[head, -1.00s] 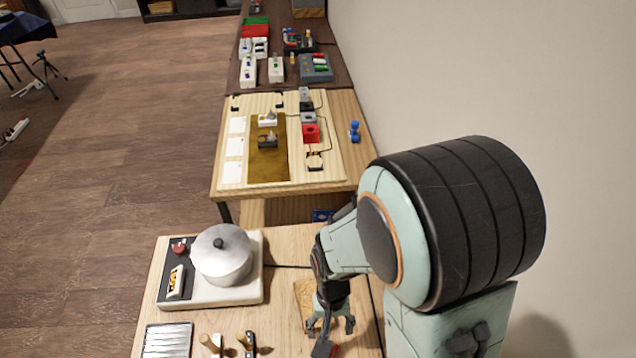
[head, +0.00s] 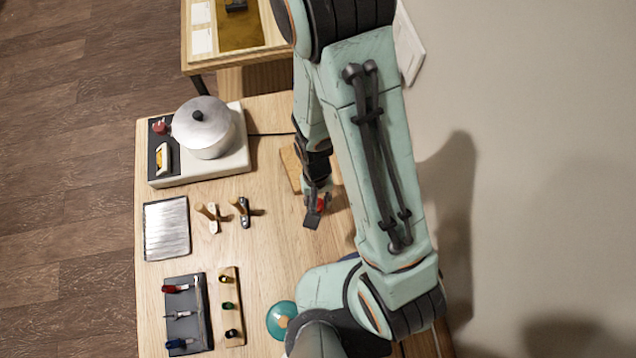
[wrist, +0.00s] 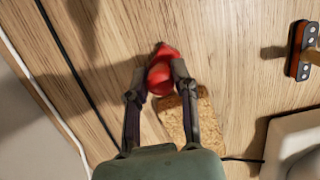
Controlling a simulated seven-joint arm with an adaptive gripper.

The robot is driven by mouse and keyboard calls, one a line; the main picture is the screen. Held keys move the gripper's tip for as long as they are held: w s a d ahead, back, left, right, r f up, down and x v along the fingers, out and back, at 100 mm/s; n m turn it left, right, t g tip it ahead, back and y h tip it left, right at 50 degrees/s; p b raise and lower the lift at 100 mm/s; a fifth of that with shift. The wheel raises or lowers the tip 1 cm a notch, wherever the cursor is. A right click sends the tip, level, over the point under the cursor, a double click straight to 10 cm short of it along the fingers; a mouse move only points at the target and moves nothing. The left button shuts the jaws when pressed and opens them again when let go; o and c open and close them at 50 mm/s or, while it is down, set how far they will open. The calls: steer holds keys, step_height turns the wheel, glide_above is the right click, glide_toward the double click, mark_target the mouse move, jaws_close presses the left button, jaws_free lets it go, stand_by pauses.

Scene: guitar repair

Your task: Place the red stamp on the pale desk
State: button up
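The red stamp (wrist: 161,72) is between the two fingertips of my gripper (wrist: 158,82) in the wrist view, with a finger against each side. In the head view my gripper (head: 318,198) points down over the pale wooden desk (head: 270,240), and only a small red part of the stamp (head: 321,204) shows past the fingers. The stamp's lower end is hidden. I cannot tell whether it touches the desk.
A cork pad (head: 291,166) lies beside my gripper. A silver pot (head: 205,128) stands on a pale unit at the back left. Two wooden-handled tools (head: 240,210), a metal tray (head: 166,228), a screwdriver rack (head: 185,312) and a teal disc (head: 281,320) occupy the left and front.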

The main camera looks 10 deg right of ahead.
mark_target(319, 205)
jaws_close()
step_height(319, 205, up, 10)
steer(key=shift+s+m, duration=0.3)
steer(key=s+d+r+m+y, duration=0.1)
steer(key=d+r+m, duration=0.2)
steer(key=d+m, duration=0.55)
steer(key=shift+t, duration=0.3)
steer(key=w+d+f, duration=0.1)
steer(key=w+f, duration=0.2)
steer(key=w, duration=0.1)
steer(key=w+d+f, duration=0.1)
steer(key=w+f, duration=0.2)
steer(key=w, duration=0.1)
steer(key=w+d+f, duration=0.1)
steer(key=w+f, duration=0.2)
steer(key=w, duration=0.2)
steer(key=shift+d, duration=0.2)
steer(key=shift+w+f, duration=0.2)
steer(key=shift+f, duration=1.65)
